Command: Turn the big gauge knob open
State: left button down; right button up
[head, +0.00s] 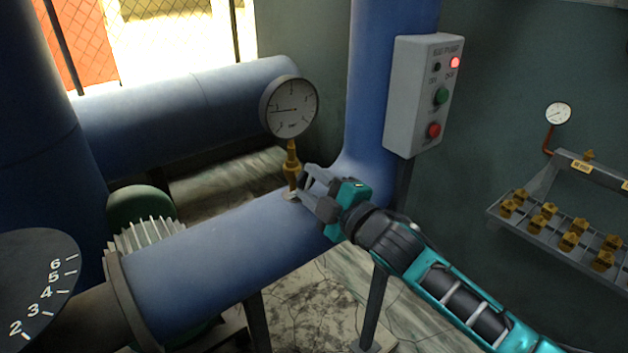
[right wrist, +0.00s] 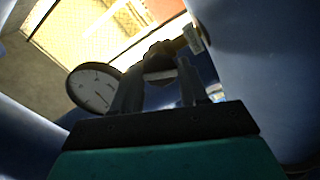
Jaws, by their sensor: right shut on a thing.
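The big round gauge (head: 290,107) stands on a brass stem (head: 292,165) on the blue horizontal pipe. Its white dial also shows at the left in the right wrist view (right wrist: 94,89). My right gripper (head: 309,183) reaches in from the right at the lower stem. In the right wrist view its fingers (right wrist: 160,88) are on either side of a dark, rounded knob (right wrist: 158,66) on the stem, and they are shut on it. The fingers partly hide the knob in both views. My left gripper is not in view.
A grey pump control box (head: 421,97) with a lit red lamp, a green button and a red button hangs behind, above my right arm. A rack (head: 545,222) with several brass fittings and a small gauge (head: 558,114) is at the right. A numbered dark dial (head: 35,285) is at lower left.

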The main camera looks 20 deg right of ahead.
jog(key=shift+r+n, duration=0.1)
jog(key=shift+n, duration=0.5)
jog(key=n+p, duration=0.1)
jog(key=n, duration=0.1)
jog(key=shift+n, duration=0.3)
jog(key=o, duration=1)
jog(key=shift+o, duration=0.2)
jog(key=p+v, duration=0.1)
jog(key=v, duration=0.6)
